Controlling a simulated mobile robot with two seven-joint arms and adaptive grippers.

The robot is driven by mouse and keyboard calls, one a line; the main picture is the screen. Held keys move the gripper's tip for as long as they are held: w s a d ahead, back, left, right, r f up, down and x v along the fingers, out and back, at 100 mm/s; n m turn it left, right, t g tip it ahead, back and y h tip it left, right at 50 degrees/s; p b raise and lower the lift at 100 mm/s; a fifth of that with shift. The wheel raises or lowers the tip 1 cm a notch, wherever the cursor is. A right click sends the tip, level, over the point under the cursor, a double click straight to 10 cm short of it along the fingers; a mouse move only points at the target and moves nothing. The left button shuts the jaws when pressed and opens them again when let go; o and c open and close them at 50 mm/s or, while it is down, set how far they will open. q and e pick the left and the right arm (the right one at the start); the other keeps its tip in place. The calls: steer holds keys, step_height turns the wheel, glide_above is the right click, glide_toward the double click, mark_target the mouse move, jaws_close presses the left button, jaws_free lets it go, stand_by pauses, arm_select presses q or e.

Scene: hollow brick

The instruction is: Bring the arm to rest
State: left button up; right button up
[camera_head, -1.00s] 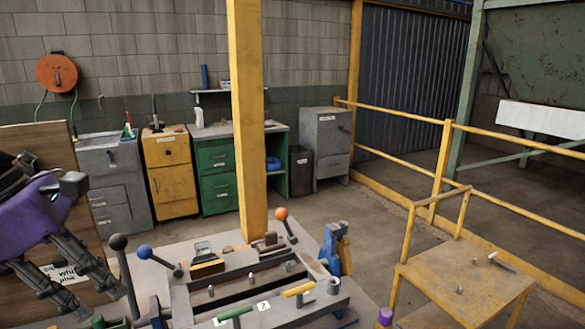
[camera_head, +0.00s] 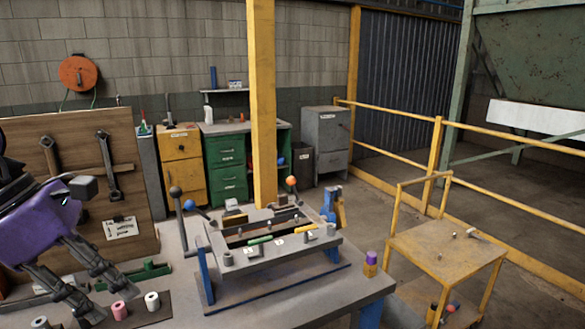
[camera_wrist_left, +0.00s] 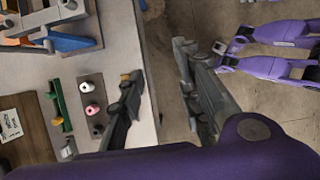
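My left arm (camera_head: 42,218) is purple and comes in at the left edge of the head view. Its left gripper (camera_head: 112,302) points down and to the right over the left part of the grey workbench (camera_head: 186,316). In the left wrist view the two dark fingers of the left gripper (camera_wrist_left: 160,63) stand apart, with the bench edge and bare floor showing between them. Nothing is held between them. My right gripper cannot be made out in the head view. Purple parts at the upper right of the wrist view look like mine.
A pink spool (camera_head: 119,310) and a white spool (camera_head: 152,301) stand near the left fingers. A wooden tool board (camera_head: 75,170) rises behind the arm. A grey fixture with levers (camera_head: 270,258) fills the bench's middle. A yellow post (camera_head: 262,100) and yellow side table (camera_head: 450,248) stand beyond.

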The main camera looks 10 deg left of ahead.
arm_select(q)
steer(key=w+d+f+n+t+h+p, duration=0.1)
steer(key=w+d+f+n+t+h, duration=0.25)
steer(key=d+f+n, duration=0.45)
steer(key=w+d+f+n+t+h+p, duration=0.15)
steer(key=d+f+n+t+h, duration=0.3)
steer(key=f+n, duration=0.75)
steer(key=s+a+f+n+t+y, duration=0.1)
steer(key=s+a+f+n+y, duration=0.1)
steer(key=s+f+n+y, duration=0.5)
steer(key=s+a+f+n+t+y, duration=0.1)
steer(key=s+a+f+n+y, duration=0.1)
steer(key=f+n, duration=0.9)
steer(key=s+d+f+n+g+y, duration=0.2)
steer(key=s+f+n, duration=0.7)
steer(key=s, duration=0.5)
steer(key=shift+s+f+g+y+p, duration=0.2)
steer(key=shift+f+g+y+p, duration=0.3)
steer(key=shift+f+g, duration=0.4)
arm_select(e)
steer(key=r, duration=0.1)
steer(key=w+a+r, duration=0.1)
steer(key=r, duration=0.1)
steer(key=shift+w, duration=0.15)
arm_select(q)
steer(key=shift+r, duration=0.15)
arm_select(e)
steer(key=shift+w+a+r, duration=0.15)
steer(key=shift+w, duration=0.35)
